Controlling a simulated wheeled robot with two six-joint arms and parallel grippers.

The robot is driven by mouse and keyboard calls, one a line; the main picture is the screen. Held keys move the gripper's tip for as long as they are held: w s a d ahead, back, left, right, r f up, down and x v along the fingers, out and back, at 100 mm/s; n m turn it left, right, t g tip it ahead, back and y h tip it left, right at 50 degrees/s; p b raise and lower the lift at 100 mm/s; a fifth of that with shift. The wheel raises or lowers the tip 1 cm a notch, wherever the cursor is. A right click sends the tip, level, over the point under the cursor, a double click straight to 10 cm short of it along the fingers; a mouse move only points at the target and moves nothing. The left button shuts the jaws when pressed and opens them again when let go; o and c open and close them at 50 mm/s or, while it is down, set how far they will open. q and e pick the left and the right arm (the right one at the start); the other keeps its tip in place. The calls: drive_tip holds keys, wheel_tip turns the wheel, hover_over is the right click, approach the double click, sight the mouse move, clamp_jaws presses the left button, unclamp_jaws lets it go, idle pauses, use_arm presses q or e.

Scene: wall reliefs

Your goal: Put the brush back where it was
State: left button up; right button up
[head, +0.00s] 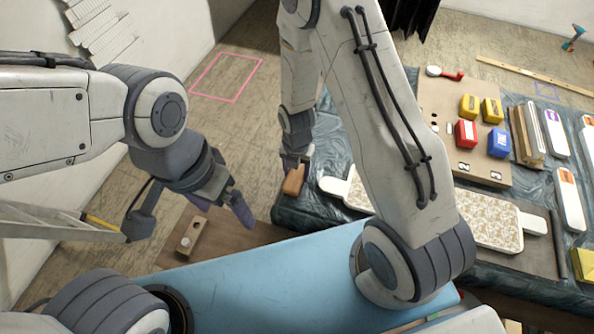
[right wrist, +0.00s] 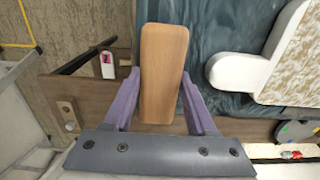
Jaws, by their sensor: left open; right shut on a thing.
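The brush (head: 293,181) shows as a plain brown wooden block with rounded corners; no bristles are visible. My right gripper (head: 292,163) is shut on it, with the fingers on its two long sides. In the right wrist view the brush (right wrist: 163,70) points away from my palm between the purple fingers. In the head view it is near the left edge of the dark covered table (head: 328,140); I cannot tell its height. My left gripper (head: 190,226) is open, with nothing seen between its fingers, above the brown board at the lower left.
A wooden piece with a light round knob (head: 188,242) lies on the brown board (head: 232,236). A pink square outline (head: 228,77) marks the floor. A patterned white board (head: 485,217) and a panel with coloured blocks (head: 438,105) occupy the table. A blue surface (head: 270,275) lies in front.

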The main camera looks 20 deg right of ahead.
sight(297, 172)
drive_tip(key=shift+f, duration=0.2)
drive_tip(key=o, duration=1.2)
drive_tip(key=shift+r, duration=0.15)
wheel_tip(297, 172, up, 12)
drive_tip(key=s+a+r+m, duration=0.3)
drive_tip(key=s+r+m, duration=0.3)
drive_tip(key=s+m, duration=0.3)
drive_tip(key=s+a+r+m+y, duration=0.1)
drive_tip(key=s+a+r+m, duration=0.3)
drive_tip(key=s+r+m, duration=0.3)
drive_tip(key=shift+s+a+m+b, duration=0.35)
drive_tip(key=shift+s+m, duration=1.1)
drive_tip(key=shift+m, duration=1.55)
drive_tip(key=shift+d+r, duration=0.1)
